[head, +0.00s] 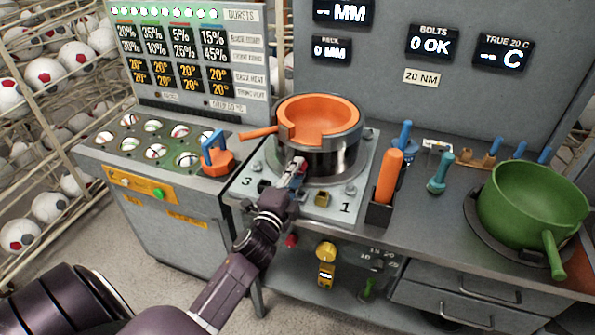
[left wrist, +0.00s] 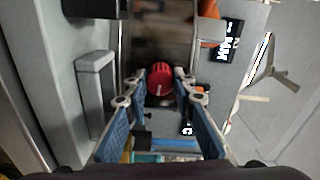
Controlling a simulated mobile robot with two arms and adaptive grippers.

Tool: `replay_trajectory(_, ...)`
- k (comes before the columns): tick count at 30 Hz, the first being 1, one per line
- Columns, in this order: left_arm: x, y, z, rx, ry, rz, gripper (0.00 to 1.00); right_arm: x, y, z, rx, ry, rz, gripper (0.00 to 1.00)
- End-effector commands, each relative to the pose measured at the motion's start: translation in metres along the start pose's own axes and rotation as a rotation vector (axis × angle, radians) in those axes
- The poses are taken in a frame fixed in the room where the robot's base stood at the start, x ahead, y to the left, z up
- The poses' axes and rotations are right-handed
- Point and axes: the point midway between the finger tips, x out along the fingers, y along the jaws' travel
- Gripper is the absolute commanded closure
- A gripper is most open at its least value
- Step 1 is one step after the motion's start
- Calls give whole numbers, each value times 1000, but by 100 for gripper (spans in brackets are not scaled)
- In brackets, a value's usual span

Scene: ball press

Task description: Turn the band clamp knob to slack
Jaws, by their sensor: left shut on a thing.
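The band clamp is a dark, shiny metal band (head: 335,158) around the lower part of an orange open-topped ring (head: 318,113) on the press plate. Its red knob (left wrist: 160,78) sits at the front of the band, between the fingertips in the left wrist view. My left gripper (head: 298,168) reaches in from below and is shut on the red knob (left wrist: 160,90). In the head view the fingers mostly hide the knob. The knob's turn position cannot be read. My right gripper is not in view.
An orange-handled tool (head: 388,178) stands in a dark holder right of the plate. A blue-handled orange piece (head: 217,158) is at left, beside a tray of balls (head: 125,168). A green pan (head: 530,205) sits at right. Drawers (head: 450,305) are below the bench.

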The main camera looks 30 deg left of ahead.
Motion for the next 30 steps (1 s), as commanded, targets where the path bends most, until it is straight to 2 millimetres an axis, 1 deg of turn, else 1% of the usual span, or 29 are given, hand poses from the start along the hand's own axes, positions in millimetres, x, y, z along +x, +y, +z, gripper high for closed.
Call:
replay_trajectory(8,0,0,1,-76,-2,1,100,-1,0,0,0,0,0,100)
replay_trajectory(22,0,0,0,-88,-1,1,100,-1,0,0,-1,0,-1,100)
replay_trajectory(23,0,0,0,-88,-1,1,74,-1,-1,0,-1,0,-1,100)
replay_trajectory(27,0,0,0,-87,-1,1,59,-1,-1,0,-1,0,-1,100)
replay_trajectory(30,0,1,0,-86,-1,1,59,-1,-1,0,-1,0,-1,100)
